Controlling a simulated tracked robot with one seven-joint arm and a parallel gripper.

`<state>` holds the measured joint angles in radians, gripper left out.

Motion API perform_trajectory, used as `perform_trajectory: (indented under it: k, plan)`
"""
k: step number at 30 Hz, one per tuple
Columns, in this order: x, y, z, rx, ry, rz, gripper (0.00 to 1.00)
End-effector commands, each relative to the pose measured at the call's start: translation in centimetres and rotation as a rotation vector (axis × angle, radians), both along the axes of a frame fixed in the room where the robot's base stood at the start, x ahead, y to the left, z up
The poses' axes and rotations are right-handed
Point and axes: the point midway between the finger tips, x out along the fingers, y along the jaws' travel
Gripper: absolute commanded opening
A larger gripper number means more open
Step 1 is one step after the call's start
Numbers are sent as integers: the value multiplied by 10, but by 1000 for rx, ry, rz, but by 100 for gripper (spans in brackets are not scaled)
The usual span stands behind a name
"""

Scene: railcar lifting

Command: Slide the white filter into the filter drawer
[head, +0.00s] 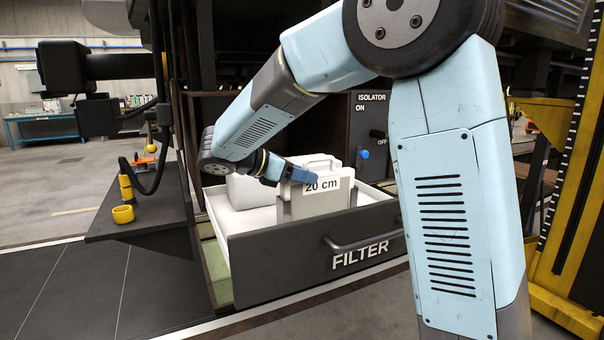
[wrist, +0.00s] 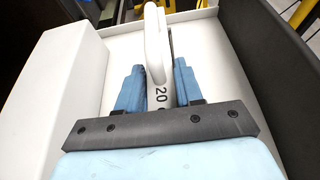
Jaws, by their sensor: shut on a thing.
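The filter drawer (head: 290,258) is pulled open, with a dark front marked FILTER, a bar handle and a white interior. The white filter (head: 312,207), labelled "20 cm", stands upright inside the drawer's outline, close behind the front. Grey upright pieces show at its sides; its lower edge is hidden by the drawer front, so I cannot tell whether it touches the floor. My gripper (head: 304,176) is shut on the filter near its top. In the wrist view, the blue fingers lie on both sides of the filter (wrist: 156,45), with "20" visible between them.
A white block (head: 246,190) stands in the drawer left of the filter. An isolator panel (head: 372,125) with a blue knob is behind. A dark shelf (head: 140,215) with a yellow cup (head: 123,214) is at left; a yellow frame (head: 560,235) is at right.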

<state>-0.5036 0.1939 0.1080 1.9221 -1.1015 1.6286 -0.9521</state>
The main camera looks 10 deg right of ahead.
Motion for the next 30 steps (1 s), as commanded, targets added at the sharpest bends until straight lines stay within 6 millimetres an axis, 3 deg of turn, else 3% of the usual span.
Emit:
perform_trajectory:
  k: [3,4,12,23,30]
  plan:
    - [0,0,-2,-1,0,0,0]
    - [0,0,-2,0,-1,0,38]
    - [0,0,-2,0,0,0,64]
    - [-1,4,-1,0,0,1,66]
    - [-10,35,12,1,-1,3,66]
